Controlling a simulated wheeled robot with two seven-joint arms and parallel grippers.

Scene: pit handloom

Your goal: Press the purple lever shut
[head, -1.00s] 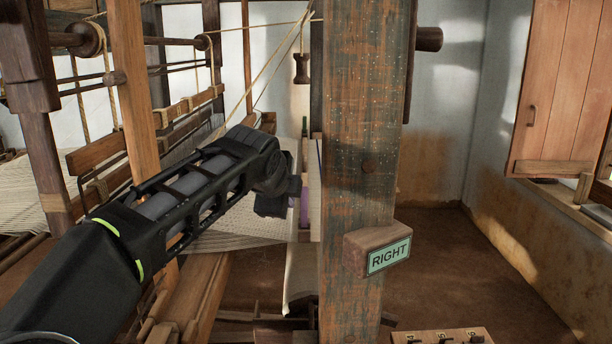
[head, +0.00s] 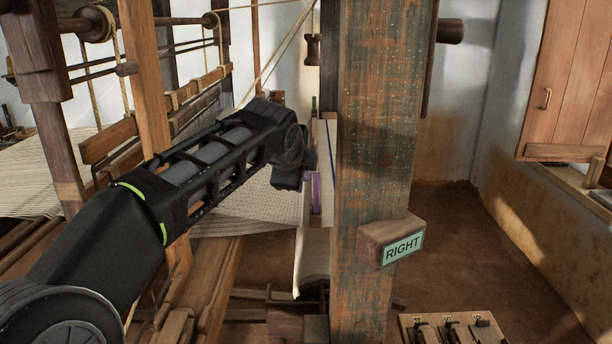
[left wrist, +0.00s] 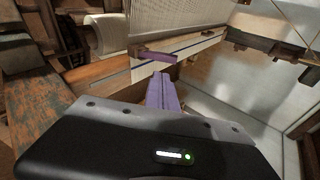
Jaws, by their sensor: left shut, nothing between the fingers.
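The purple lever (head: 316,192) shows in the head view as a narrow upright strip just left of the big post, partly hidden. In the left wrist view, a purple bar (left wrist: 155,53) sits at the pale wooden beam beside the woven cloth. A second, grooved purple piece (left wrist: 162,93) rises past my gripper's housing; I cannot tell whether it belongs to the lever. My left gripper (head: 288,182) is just left of the lever in the head view. It is shut and empty, its fingertips not clear. Contact with the lever cannot be told. My right gripper is out of view.
A thick worn post (head: 375,150) with a RIGHT sign (head: 403,248) stands right of my left arm. The loom's wooden frame (head: 150,110) and cloth (head: 255,207) lie to the left. A small board with hooks (head: 452,330) is at lower right. The floor beyond is clear.

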